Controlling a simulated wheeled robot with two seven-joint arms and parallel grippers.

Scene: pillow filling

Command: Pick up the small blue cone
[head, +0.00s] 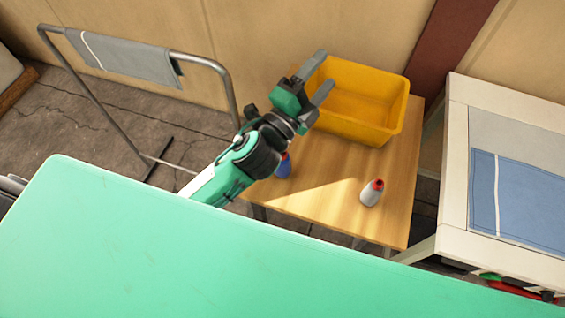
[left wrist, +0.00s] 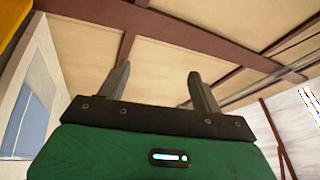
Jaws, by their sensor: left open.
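The small blue cone (head: 284,167) stands on the wooden table (head: 330,190), partly hidden behind my left arm in the head view. A white cone with a red tip (head: 371,193) stands apart from it, further right on the same table. My left gripper (head: 320,74) is open and empty, above and beyond the blue cone, beside the yellow bin's left edge. In the left wrist view its two fingers (left wrist: 160,85) are spread and point up toward the wall and ceiling, with nothing between them. My right gripper is not in view.
A yellow bin (head: 398,125) stands at the table's back. A metal rail with a grey cloth (head: 120,58) is at the left. A white-framed table with a blue cloth (head: 530,200) stands at the right. A green surface (head: 200,265) fills the front.

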